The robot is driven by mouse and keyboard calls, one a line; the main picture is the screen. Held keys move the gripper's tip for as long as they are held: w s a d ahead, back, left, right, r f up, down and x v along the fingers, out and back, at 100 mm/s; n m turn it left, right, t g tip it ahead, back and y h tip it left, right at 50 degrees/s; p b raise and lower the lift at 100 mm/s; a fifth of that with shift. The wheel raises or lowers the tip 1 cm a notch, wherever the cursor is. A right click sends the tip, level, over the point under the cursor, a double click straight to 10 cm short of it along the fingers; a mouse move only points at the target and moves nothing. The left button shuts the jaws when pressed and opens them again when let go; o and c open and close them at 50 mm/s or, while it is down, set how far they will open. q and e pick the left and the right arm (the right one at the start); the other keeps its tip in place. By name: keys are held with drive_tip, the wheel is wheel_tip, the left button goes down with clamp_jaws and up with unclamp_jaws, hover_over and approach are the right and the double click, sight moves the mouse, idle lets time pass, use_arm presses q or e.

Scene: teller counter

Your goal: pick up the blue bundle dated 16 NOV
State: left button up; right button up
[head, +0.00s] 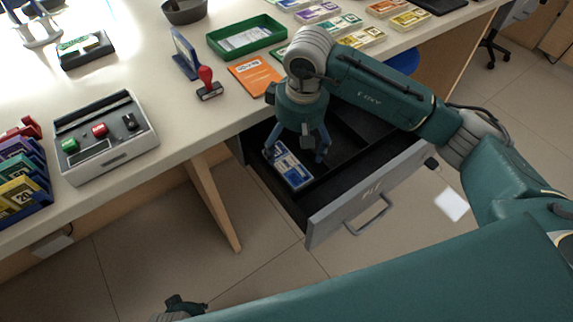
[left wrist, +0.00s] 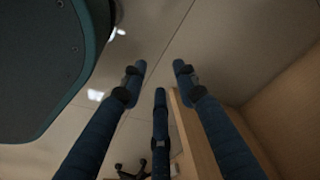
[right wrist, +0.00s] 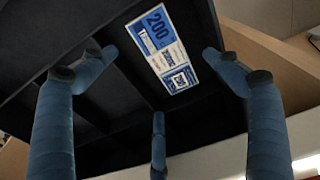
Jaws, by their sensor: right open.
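A blue bundle (head: 290,168) marked 200 lies flat in the open drawer (head: 277,200), near its left side. It also shows in the right wrist view (right wrist: 160,42), where its small date print is too blurred to read. My right gripper (head: 297,154) is over the drawer, pointing down, its fingers spread above and around the bundle. In the right wrist view the fingers (right wrist: 157,85) stand wide apart with nothing between them, and the bundle lies beyond. My left gripper (left wrist: 155,85) is open and empty over the floor, away from the drawer.
The drawer's front panel (head: 365,195) and dark dividers bound the space around the bundle. On the counter stand a green tray (head: 246,38), an orange booklet (head: 254,76), a red-handled stamp (head: 208,84), a grey device (head: 104,138) and a rack of coloured bundles (head: 22,172).

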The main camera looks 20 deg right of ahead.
sight(291, 161)
drive_tip(key=shift+w+a+f, duration=0.1)
drive_tip(key=shift+w+f, duration=0.05)
drive_tip(key=shift+f, duration=0.9)
drive_tip(key=shift+w+a+f, duration=0.1)
drive_tip(key=shift+w+f, duration=0.1)
drive_tip(key=shift+f, duration=0.8)
drive_tip(key=shift+w+f, duration=0.15)
drive_tip(key=shift+f, duration=0.9)
drive_tip(key=c, duration=1.3)
